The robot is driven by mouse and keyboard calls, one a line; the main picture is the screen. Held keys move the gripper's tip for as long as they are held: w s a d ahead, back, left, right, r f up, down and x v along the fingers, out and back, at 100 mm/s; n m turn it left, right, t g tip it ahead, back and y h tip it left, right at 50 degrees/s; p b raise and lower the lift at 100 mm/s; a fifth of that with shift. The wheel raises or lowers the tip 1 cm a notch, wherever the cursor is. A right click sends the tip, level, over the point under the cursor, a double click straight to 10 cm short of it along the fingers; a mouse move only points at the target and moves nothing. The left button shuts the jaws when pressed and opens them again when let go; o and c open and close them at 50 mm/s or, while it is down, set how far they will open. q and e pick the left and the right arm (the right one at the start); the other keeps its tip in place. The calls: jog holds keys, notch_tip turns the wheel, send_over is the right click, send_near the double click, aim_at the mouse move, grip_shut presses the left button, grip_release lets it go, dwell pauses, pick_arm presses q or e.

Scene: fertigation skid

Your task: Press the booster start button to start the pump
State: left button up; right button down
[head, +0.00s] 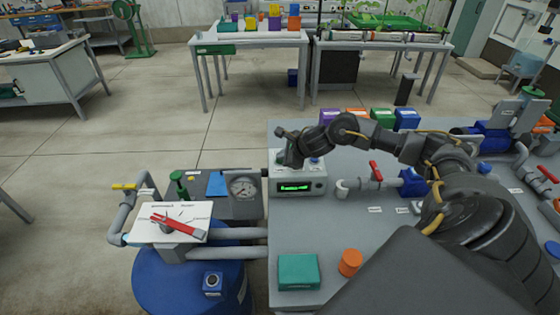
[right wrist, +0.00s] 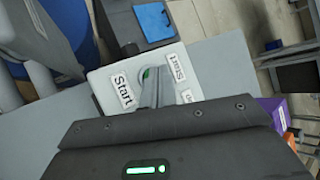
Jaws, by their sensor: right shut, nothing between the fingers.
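The control box (head: 299,186), pale grey with a lit green display, stands at the left edge of the grey bench. The text on its display is too small to read surely. My right gripper (head: 290,152) is over the box's top, pointing down, shut and empty. In the right wrist view, its closed fingers (right wrist: 156,82) reach the box top between labels, one reading "Start" (right wrist: 122,91). A green button (right wrist: 146,73) shows partly at the fingertips; I cannot tell whether they touch it. A blue knob (head: 316,161) is on the box top, right of the gripper. My left gripper is not in view.
A pressure gauge (head: 243,188) stands left of the box. A red-handled valve (head: 376,171) and pipe are to its right. A teal box (head: 298,271) and an orange cylinder (head: 350,262) stand at the bench front. Several coloured bins line the back edge.

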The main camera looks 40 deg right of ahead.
jog(key=shift+f, duration=0.2)
jog(key=shift+r, duration=0.15)
dwell(0.4)
jog(key=shift+r, duration=0.7)
jog(key=shift+r+p, duration=1.85)
jog(key=shift+r, duration=0.6)
jog(key=shift+r, duration=0.1)
